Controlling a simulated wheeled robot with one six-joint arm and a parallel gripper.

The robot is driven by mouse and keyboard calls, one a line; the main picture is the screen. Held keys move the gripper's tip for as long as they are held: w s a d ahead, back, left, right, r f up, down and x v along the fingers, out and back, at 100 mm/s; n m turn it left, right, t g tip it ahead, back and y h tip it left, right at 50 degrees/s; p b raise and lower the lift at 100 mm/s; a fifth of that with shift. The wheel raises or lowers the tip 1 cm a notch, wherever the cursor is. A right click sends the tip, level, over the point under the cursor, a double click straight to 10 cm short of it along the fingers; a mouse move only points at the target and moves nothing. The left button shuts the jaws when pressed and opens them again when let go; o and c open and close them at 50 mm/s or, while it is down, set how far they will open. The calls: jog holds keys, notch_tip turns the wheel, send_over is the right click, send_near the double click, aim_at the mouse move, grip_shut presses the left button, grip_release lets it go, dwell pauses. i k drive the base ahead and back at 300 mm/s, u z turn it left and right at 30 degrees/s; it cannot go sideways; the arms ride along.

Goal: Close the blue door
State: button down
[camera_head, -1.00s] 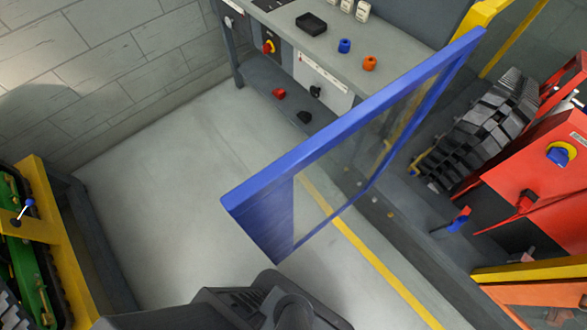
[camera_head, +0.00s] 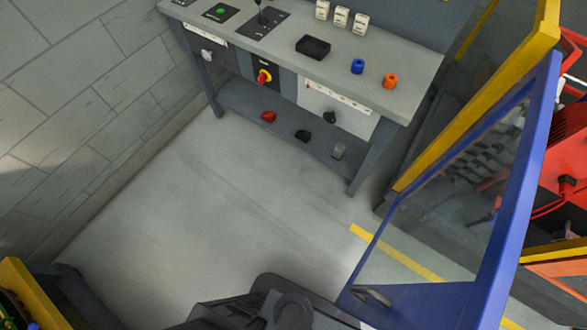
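The blue door (camera_head: 520,190) has a blue frame around a clear pane and a solid blue lower panel. It stands open at the right of the head view, angled away from the yellow door frame (camera_head: 480,95). A dark handle (camera_head: 372,296) shows at the panel's lower left corner. Dark parts of my own body show at the bottom middle, close to the handle. My gripper is not recognisable in this view, so I cannot tell whether anything touches the door.
A grey workbench (camera_head: 415,82) stands at the back with small items on it and on its lower shelf. Red machinery (camera_head: 568,190) is behind the door at right. A yellow-edged unit (camera_head: 35,295) is at lower left. The grey floor (camera_head: 220,220) between is clear.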

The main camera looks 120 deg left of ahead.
aim_at(479, 305)
jog(key=k, duration=1.45)
jog(key=u, duration=2.7)
